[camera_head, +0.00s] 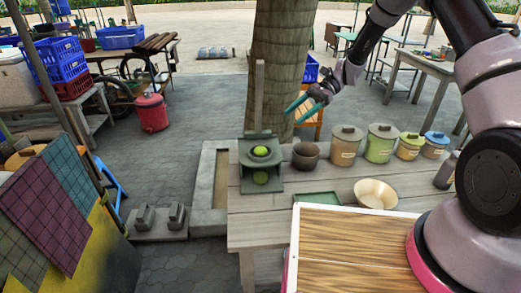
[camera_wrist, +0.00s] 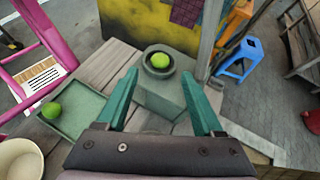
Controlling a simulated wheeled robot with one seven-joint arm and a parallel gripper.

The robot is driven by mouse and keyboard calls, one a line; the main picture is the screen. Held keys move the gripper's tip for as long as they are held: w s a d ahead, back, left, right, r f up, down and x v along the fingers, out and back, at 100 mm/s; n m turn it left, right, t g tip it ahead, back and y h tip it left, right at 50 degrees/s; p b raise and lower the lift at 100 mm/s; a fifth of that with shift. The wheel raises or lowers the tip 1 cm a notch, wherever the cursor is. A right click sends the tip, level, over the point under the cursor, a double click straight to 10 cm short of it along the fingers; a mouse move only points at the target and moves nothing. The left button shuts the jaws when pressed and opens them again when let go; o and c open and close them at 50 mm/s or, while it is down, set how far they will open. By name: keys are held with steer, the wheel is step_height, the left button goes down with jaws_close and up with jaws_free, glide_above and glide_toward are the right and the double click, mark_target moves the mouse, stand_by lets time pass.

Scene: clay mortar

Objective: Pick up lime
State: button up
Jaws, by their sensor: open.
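A bright green lime (camera_head: 261,151) sits in the round bowl of a dark grey-green mortar (camera_head: 247,155) on the table. It also shows in the wrist view (camera_wrist: 161,60), beyond my fingertips. A second lime (camera_wrist: 51,110) lies on a shallow green tray (camera_wrist: 82,112) at the left of the wrist view. A round green shape (camera_head: 260,177) shows on the mortar's front in the head view; I cannot tell what it is. My gripper (camera_head: 297,108) is open and empty, with teal fingers (camera_wrist: 166,92). It hangs above the table, behind and right of the mortar, apart from it.
A brown pot (camera_head: 305,156) and several lidded canisters (camera_head: 346,146) stand along the table's back. A cream bowl (camera_head: 375,194) is beside the tray. A wooden post (camera_head: 259,95) rises behind the mortar, near a thick tree trunk (camera_head: 278,60). The air around my gripper looks clear.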

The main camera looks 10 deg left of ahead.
steer(key=m+y, duration=0.1)
glide_toward(264, 145)
steer(key=a+f, duration=0.2)
steer(key=a, duration=0.1)
steer(key=shift+s+f+g, duration=0.15)
steer(key=shift+f+g, duration=0.15)
steer(key=shift+g, duration=0.1)
steer(key=shift+x, duration=3.15)
steer(key=shift+s, duration=0.1)
steer(key=shift+c, duration=0.2)
jaws_close()
